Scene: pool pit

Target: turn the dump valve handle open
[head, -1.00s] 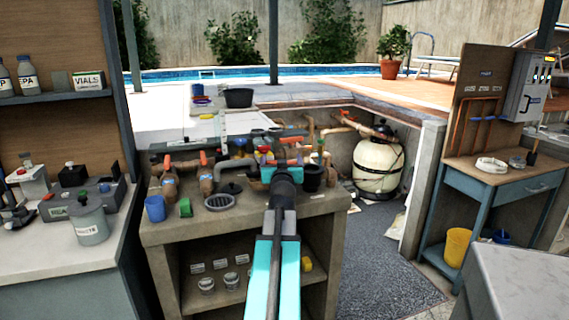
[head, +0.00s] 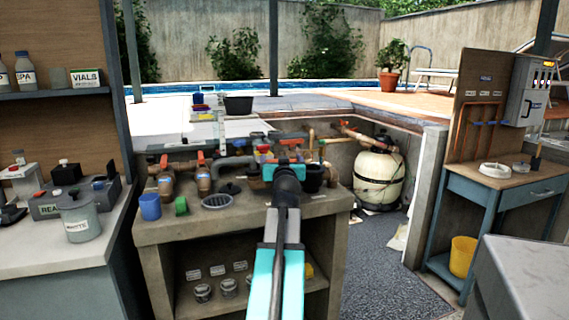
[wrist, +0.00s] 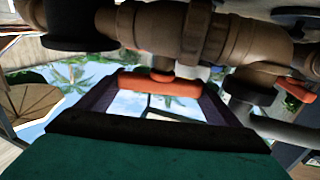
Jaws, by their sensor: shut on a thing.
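An orange valve handle (wrist: 160,84) shows in the wrist view as a wide bar on a short stem under a brown valve body (wrist: 150,26). My gripper (wrist: 160,94) is shut on this handle, with a dark finger at each end of it. In the head view my gripper (head: 286,165) is at the pipework at the back right of the concrete bench, and it hides most of the handle there. I cannot read any label naming the valve, nor tell the handle's full angle from these views.
Other orange-handled valves (head: 201,180) stand to the left on the bench (head: 190,228). A blue cup (head: 150,207), a green object (head: 181,206) and a round grate (head: 217,201) are near its front. A black pot (head: 312,178) is close right of my gripper.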

